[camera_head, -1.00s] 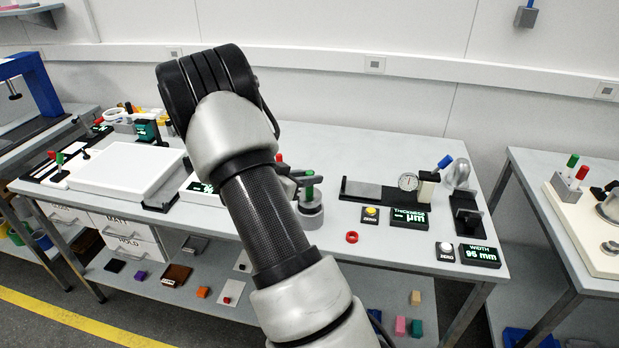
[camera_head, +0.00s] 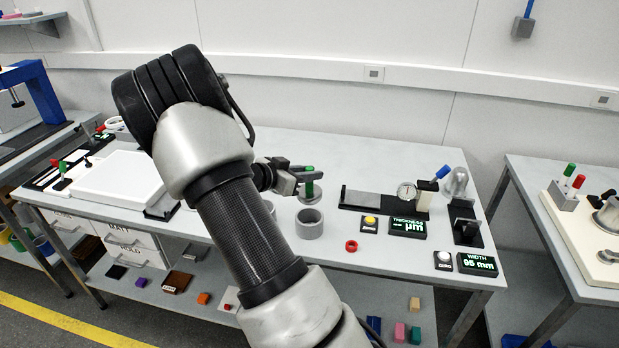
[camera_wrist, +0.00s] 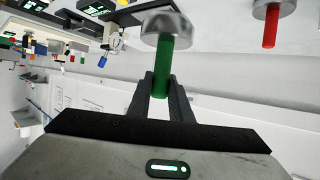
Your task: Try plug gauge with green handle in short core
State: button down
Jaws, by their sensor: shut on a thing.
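The plug gauge has a green handle (camera_head: 309,182) and a silver metal head (camera_wrist: 166,27). My gripper (camera_head: 304,182) is shut on the green handle; both fingers (camera_wrist: 161,90) clasp it in the wrist view. In the head view the gauge is held above and behind a grey hollow cylinder (camera_head: 309,231) on the bench, apart from it, its opening visible. A second grey cylinder (camera_head: 268,206) stands to its left, partly hidden by my arm. I cannot tell for certain which one is the short core.
The yellow-button box (camera_head: 370,223), thickness display (camera_head: 408,228) and dial gauge stand (camera_head: 407,190) are further right. A red-handled gauge (camera_wrist: 270,25) shows in the wrist view. A white plate (camera_head: 118,186) is on the left.

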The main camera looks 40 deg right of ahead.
aim_at(309, 184)
jog(key=shift+f+b, duration=2.15)
jog(key=shift+b, duration=0.05)
jog(key=shift+f+b, duration=0.3)
jog(key=shift+f, duration=0.6)
jog(key=shift+p, duration=0.7)
jog(key=shift+f+b, duration=0.4)
jog(key=shift+f, duration=0.5)
jog(key=shift+r, duration=0.15)
jog(key=shift+r+p, duration=1.85)
jog(key=shift+p, duration=0.1)
jog(key=shift+r+p, duration=2.3)
jog(key=shift+r, duration=0.15)
